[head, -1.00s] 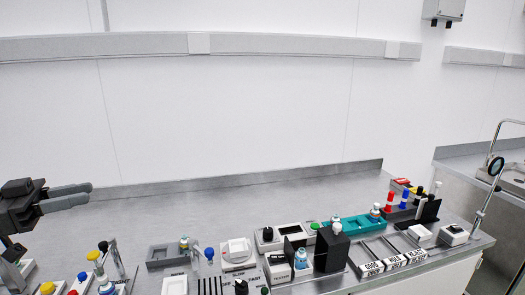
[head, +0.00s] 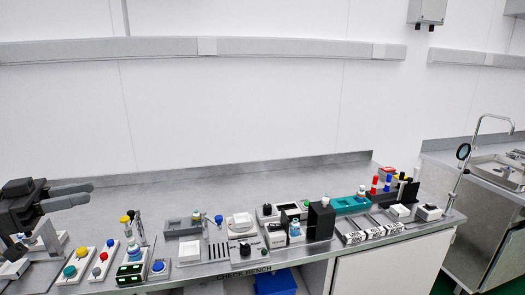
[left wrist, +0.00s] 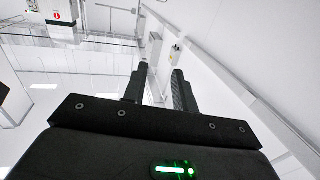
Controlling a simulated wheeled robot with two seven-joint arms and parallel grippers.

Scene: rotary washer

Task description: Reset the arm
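My left gripper (head: 68,196) is at the left edge of the head view, raised above the bench (head: 250,183) and pointing right. Its two grey fingers are apart with nothing between them. In the left wrist view the fingers (left wrist: 157,88) also show a gap, with only room walls and a rail beyond. My right gripper is not in either view.
Several devices line the front of the bench: button boxes (head: 101,262) at left, a white device (head: 240,225), a black box (head: 320,221), and a teal rack (head: 350,205). A sink (head: 497,170) stands at far right. The bench's rear strip is clear.

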